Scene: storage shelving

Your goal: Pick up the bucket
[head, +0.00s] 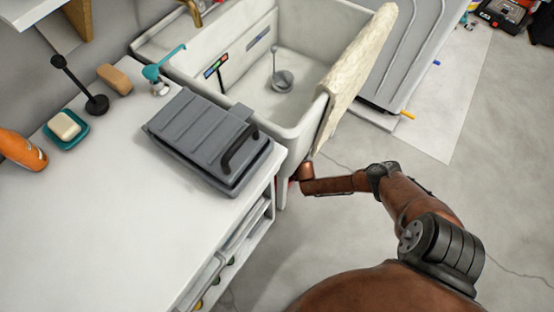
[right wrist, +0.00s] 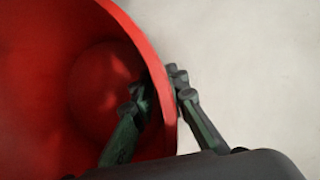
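The red bucket (right wrist: 88,85) fills the left of the right wrist view, and I look down into its empty-looking inside. My right gripper (right wrist: 160,88) straddles the bucket's rim, with one finger inside and one outside. The fingers lean in toward each other and look shut on the wall. In the head view my right arm reaches left to the sink's lower front corner. Its gripper and nearly all of the bucket are hidden there behind the sink and counter. My left gripper is not in view.
A white sink (head: 305,128) with a cloth (head: 357,70) over its edge stands beside the arm. The white counter (head: 95,220) holds a grey case (head: 210,135), a soap dish (head: 66,130) and an orange bottle (head: 20,150). The floor (head: 500,210) at right is clear.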

